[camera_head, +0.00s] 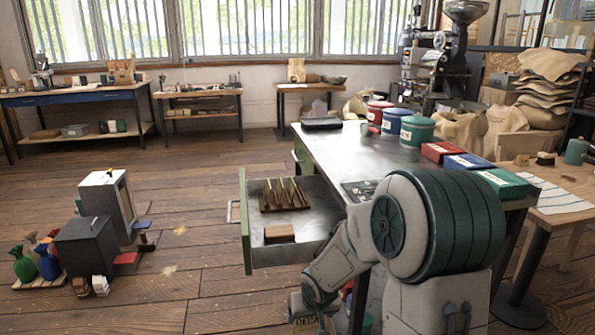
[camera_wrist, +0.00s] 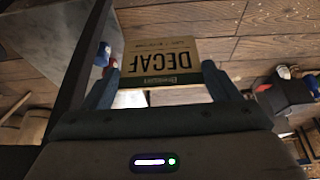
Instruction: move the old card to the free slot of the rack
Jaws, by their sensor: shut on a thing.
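My gripper (camera_wrist: 160,74) is shut on a tan card (camera_wrist: 160,52) with a dark green band, reading DECAF upside down in the wrist view. In the head view my gripper (camera_head: 312,300) is low, outside the drawer and nearer than it, with part of the card (camera_head: 307,321) showing at the bottom edge. The rack (camera_head: 284,205), brown with several upright tan pieces, stands in the open drawer (camera_head: 246,222). My gripper is apart from the rack. Which slot is free is too small to tell.
A small tan block or stack (camera_head: 279,233) lies in the drawer in front of the rack. The dark-topped table (camera_head: 345,148) bears several coloured tins and boxes. Open floor lies between.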

